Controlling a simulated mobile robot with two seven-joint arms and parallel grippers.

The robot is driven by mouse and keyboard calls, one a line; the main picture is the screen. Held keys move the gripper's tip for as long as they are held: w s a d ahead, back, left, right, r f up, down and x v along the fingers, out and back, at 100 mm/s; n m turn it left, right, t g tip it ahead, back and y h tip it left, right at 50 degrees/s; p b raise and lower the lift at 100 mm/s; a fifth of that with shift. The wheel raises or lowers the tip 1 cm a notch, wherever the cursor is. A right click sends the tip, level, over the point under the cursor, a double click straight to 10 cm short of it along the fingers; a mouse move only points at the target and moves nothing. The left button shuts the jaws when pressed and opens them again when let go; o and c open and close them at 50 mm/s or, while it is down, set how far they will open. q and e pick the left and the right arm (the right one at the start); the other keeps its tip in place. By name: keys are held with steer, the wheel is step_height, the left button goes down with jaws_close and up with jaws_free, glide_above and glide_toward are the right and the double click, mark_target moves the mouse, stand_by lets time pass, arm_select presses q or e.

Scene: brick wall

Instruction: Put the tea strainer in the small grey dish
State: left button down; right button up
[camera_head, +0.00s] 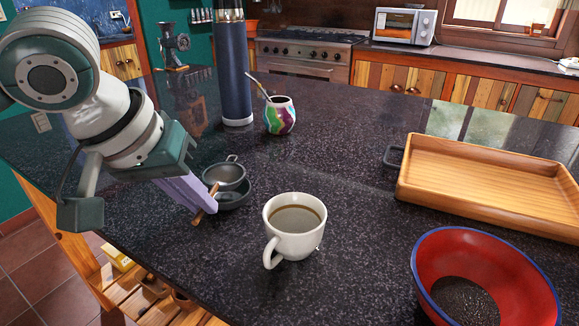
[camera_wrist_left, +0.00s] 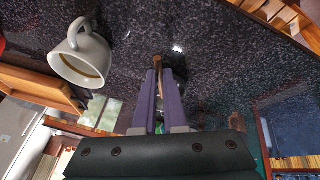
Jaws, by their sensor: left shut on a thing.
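The tea strainer (camera_head: 224,174) has a metal mesh bowl, a small loop at its far side and a wooden handle. Its bowl is at the small grey dish (camera_head: 236,197), overlapping its back left part; I cannot tell whether it rests in the dish or hovers just above it. My left gripper (camera_head: 203,205) is shut on the wooden handle, left of the dish. In the left wrist view the handle (camera_wrist_left: 157,65) shows between the purple fingertips (camera_wrist_left: 158,78); the strainer bowl and dish cannot be made out there. My right gripper is not in view.
A white cup of coffee (camera_head: 295,228) stands right of the dish. A dark blue bottle (camera_head: 233,70) and a colourful mate cup (camera_head: 280,116) stand behind. A wooden tray (camera_head: 485,205) and a red bowl (camera_head: 445,262) are at the right. The counter's left edge is close to my left gripper.

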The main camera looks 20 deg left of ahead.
arm_select(q)
steer(key=shift+f, duration=1)
steer(key=shift+f, duration=0.15)
steer(key=c, duration=1)
jaws_free()
